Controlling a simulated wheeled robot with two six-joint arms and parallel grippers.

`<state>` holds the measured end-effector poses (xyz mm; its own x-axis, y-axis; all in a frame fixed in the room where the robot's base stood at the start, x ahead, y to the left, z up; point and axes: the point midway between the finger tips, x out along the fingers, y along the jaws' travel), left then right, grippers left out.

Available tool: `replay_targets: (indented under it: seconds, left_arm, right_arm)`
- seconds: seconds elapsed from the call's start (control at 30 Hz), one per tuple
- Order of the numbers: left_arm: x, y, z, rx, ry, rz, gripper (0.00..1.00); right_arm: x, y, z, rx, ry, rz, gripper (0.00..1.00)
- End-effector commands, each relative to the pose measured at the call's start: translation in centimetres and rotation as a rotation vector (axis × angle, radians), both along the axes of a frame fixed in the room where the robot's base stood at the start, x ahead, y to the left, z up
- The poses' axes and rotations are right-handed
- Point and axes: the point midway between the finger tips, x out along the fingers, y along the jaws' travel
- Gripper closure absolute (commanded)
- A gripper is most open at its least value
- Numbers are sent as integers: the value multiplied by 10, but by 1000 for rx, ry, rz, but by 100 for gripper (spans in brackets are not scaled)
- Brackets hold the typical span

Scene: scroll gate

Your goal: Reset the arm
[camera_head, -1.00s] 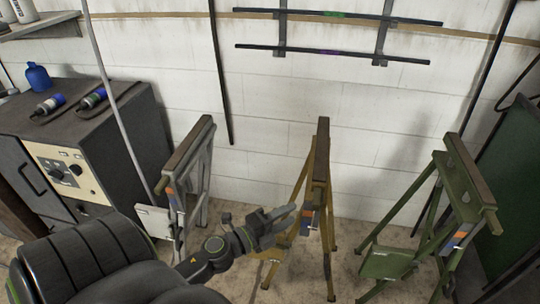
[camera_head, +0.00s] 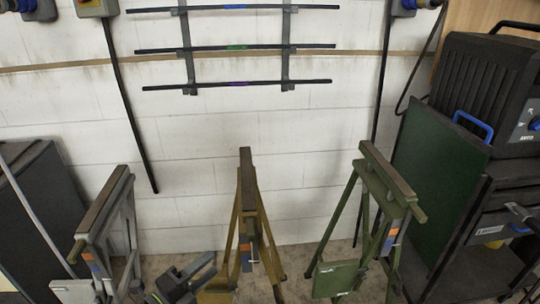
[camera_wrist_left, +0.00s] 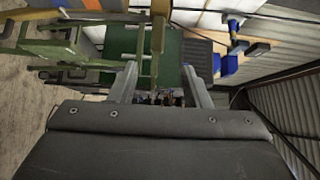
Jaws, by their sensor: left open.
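My left gripper (camera_head: 185,280) is at the bottom edge of the head view, between the grey trestle and the yellow-brown trestle. It is open, and nothing shows between its fingers. In the left wrist view the two fingers (camera_wrist_left: 160,90) are spread apart, with trestle parts and a dark green panel behind them. Most of the left arm is cut off below the head picture. My right gripper is not in view.
A grey trestle (camera_head: 99,215), a yellow-brown trestle (camera_head: 247,195) and a green trestle (camera_head: 388,182) stand before the white wall. A wall rack (camera_head: 235,47) hangs above. A dark green panel (camera_head: 435,170) and a black machine (camera_head: 487,95) are at right.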

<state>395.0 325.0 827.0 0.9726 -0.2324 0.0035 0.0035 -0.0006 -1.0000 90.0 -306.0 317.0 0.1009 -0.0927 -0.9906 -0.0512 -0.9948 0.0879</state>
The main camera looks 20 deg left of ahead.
Motion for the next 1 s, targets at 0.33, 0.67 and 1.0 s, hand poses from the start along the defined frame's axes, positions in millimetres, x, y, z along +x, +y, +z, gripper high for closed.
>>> replay_targets:
  seconds: [0.33, 0.67, 1.0]
  left_arm:
    - [6, 31, -53, -123, 128, 119, 56]
    - [-39, 88, -230, -525, 517, 521, 56]
    - [-170, 61, -387, -901, 911, 979, 56]
  right_arm:
    - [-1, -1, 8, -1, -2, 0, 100]
    - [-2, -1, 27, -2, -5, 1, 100]
    - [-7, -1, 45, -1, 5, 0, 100]
